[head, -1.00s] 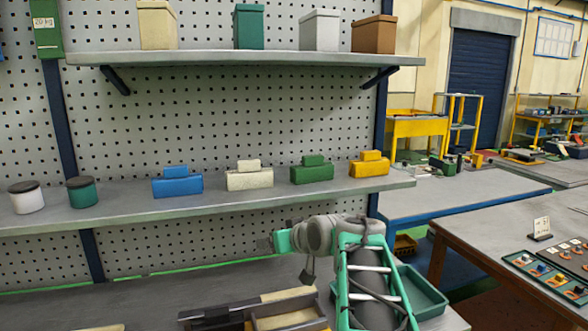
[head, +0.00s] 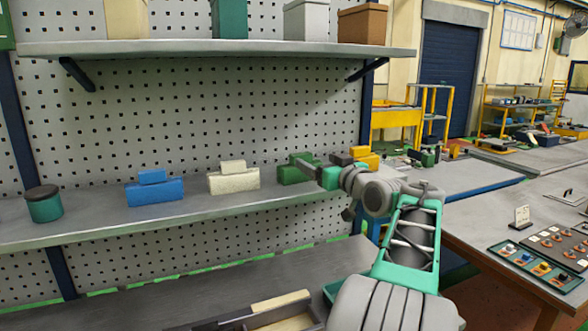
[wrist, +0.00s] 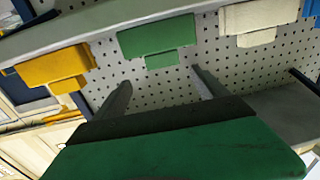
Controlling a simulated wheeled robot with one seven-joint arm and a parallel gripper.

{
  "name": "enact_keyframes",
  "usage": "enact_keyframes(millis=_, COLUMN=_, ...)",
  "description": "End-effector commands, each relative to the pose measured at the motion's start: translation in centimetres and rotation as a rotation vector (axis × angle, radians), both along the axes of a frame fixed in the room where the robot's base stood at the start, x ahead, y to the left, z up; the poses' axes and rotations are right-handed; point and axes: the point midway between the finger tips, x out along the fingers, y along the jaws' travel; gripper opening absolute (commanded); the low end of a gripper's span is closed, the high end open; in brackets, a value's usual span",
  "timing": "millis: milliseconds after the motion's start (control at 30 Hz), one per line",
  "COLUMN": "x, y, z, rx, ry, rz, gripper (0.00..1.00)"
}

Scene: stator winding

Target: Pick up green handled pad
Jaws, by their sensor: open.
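The green handled pad (head: 290,176) sits on the middle shelf, a block with a smaller green handle on top. My gripper (head: 321,163) is at the shelf, just right of the green pad and in front of it, partly hiding its right end. In the wrist view, which is upside down, the green pad (wrist: 157,36) lies beyond the fingertips with its handle pointing down. The two grey fingers of my gripper (wrist: 160,80) are spread with nothing between them. The fingers look apart from the pad.
On the same shelf, the white pad (head: 233,181) and blue pad (head: 153,192) stand left, and the yellow pad (head: 366,157) stands close right, partly hidden by my arm. A green jar (head: 44,207) is at far left. The upper shelf (head: 220,48) with boxes hangs above.

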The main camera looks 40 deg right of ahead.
Motion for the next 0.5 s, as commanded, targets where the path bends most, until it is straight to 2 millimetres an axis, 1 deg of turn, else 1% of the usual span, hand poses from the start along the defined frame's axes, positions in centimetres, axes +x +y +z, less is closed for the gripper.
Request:
enact_keyframes(millis=33, x=0.9, y=0.1, z=0.2, rx=0.002, ry=0.000, rz=0.008, gripper=0.84)
enact_keyframes(millis=167, x=3.2, y=0.4, z=0.2, rx=0.002, ry=0.002, rz=0.019, gripper=0.84)
enact_keyframes(millis=333, x=6.4, y=0.1, z=-0.1, rx=0.004, ry=0.002, rz=0.025, gripper=0.84)
enact_keyframes(millis=400, x=7.4, y=-0.2, z=-0.2, rx=0.002, ry=0.002, rz=0.023, gripper=0.84)
enact_keyframes(millis=500, x=7.9, y=-0.4, z=-0.4, rx=0.001, ry=0.002, rz=0.021, gripper=0.84)
